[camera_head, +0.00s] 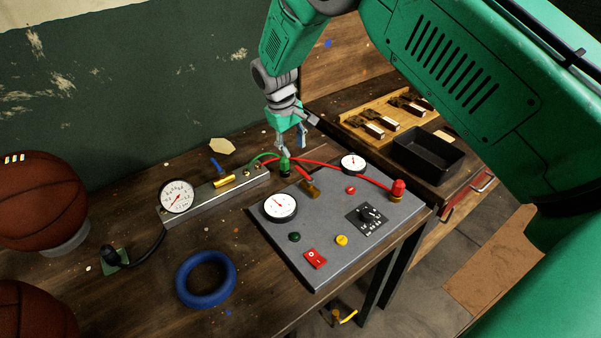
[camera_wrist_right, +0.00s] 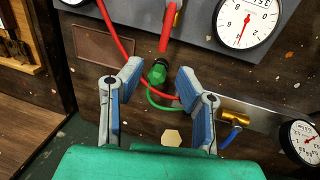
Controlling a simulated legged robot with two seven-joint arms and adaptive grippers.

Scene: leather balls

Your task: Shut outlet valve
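A brass valve with a blue handle (camera_head: 224,181) sits on a grey metal bar (camera_head: 205,203) on the bench. It also shows in the right wrist view (camera_wrist_right: 236,119). No label marks which valve is the outlet. A green knobbed fitting (camera_head: 285,165) stands by the panel's back edge and also shows in the right wrist view (camera_wrist_right: 157,73). My right gripper (camera_head: 292,146) is open just above this fitting. In the right wrist view its blue-padded fingers (camera_wrist_right: 159,75) stand on either side of the fitting, with visible gaps. My left gripper is out of view.
A grey panel (camera_head: 318,235) carries gauges, buttons, a dial and red hoses. A gauge (camera_head: 177,196) stands at the bar's left end. A blue ring (camera_head: 206,279) and basketballs (camera_head: 38,200) lie left. A black tray (camera_head: 428,154) is beyond the panel.

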